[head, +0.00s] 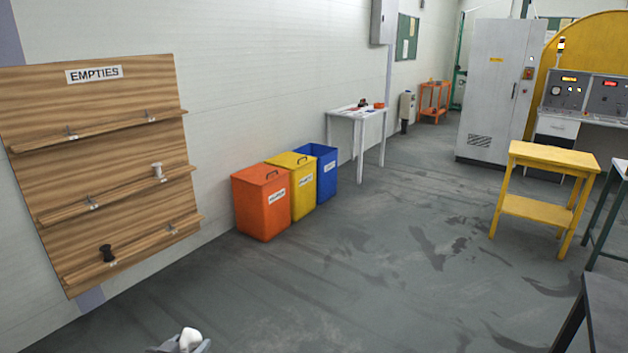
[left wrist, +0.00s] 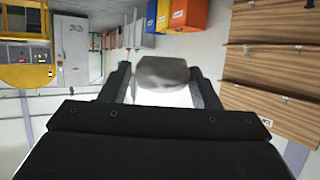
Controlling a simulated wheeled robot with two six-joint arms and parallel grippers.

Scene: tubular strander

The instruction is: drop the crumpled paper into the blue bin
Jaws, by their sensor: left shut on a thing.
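The crumpled paper (head: 190,339) is a small white lump at the bottom edge of the head view. My left gripper (head: 184,346) is shut on it, with only its tip in sight there. In the left wrist view the paper (left wrist: 162,80) sits between the two dark fingers of the gripper (left wrist: 162,88). The blue bin (head: 321,172) stands against the wall, open at the top, with a white label on its front. It lies well beyond the gripper, up and to the right. My right gripper is in neither view.
A lidded yellow bin (head: 302,187) and a lidded orange bin (head: 262,203) stand beside the blue one, nearer to me. A wooden EMPTIES rack (head: 100,170) is at left. A white table (head: 357,116) stands past the bins. A yellow table (head: 553,160) is at right. The middle floor is clear.

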